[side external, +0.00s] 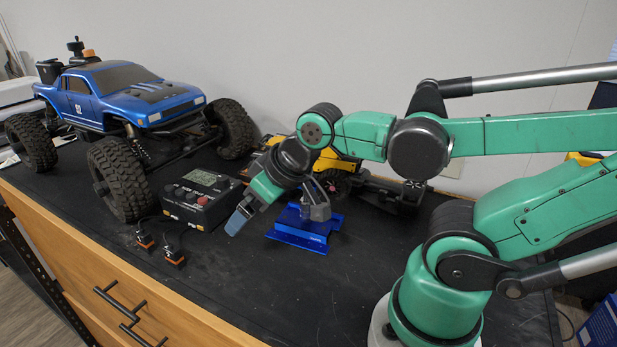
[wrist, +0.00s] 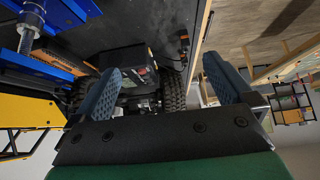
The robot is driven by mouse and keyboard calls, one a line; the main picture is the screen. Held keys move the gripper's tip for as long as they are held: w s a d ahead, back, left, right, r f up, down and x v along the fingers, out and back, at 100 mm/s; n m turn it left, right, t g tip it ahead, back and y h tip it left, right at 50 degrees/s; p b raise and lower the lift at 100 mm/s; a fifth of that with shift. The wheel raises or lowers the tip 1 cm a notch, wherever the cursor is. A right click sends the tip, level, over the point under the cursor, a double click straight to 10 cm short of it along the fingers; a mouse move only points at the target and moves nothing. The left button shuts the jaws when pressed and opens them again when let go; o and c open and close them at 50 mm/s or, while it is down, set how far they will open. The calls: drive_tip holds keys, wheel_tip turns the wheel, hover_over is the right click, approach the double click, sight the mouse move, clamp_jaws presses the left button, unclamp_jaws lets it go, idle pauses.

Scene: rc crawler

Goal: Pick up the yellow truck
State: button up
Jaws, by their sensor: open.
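The yellow truck (side external: 336,161) stands at the back of the black worktop, largely hidden behind my arm in the side view. A yellow panel, likely part of it (wrist: 28,110), shows at the left edge of the wrist view. My gripper (side external: 238,220) is left of and in front of the truck, pointing down and to the left above the worktop. In the wrist view my gripper (wrist: 162,70) has its two blue fingers wide apart, with nothing held between them. The truck lies outside the fingers.
A big blue crawler (side external: 135,95) stands at the back left. A dark control box (side external: 200,199) sits left of my gripper, with two small plugs (side external: 160,246) in front. A blue metal stand (side external: 300,238) is just right of my gripper. The front worktop is clear.

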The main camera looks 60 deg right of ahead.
drive_tip(key=shift+r, duration=0.1)
wheel_tip(320, 180, up, 12)
drive_tip(key=d+g, duration=0.2)
drive_tip(key=d, duration=0.3)
drive_tip(key=d+g, duration=0.2)
drive_tip(key=d, duration=0.3)
drive_tip(key=d+n+g, duration=0.1)
drive_tip(key=d+g, duration=0.2)
drive_tip(key=d, duration=0.2)
drive_tip(key=shift+s+d+f, duration=0.3)
drive_tip(key=shift+s+d, duration=0.05)
wheel_tip(320, 180, down, 4)
drive_tip(key=shift+d+r, duration=0.1)
drive_tip(key=shift+r, duration=0.05)
drive_tip(key=shift+f, duration=3.45)
clamp_jaws()
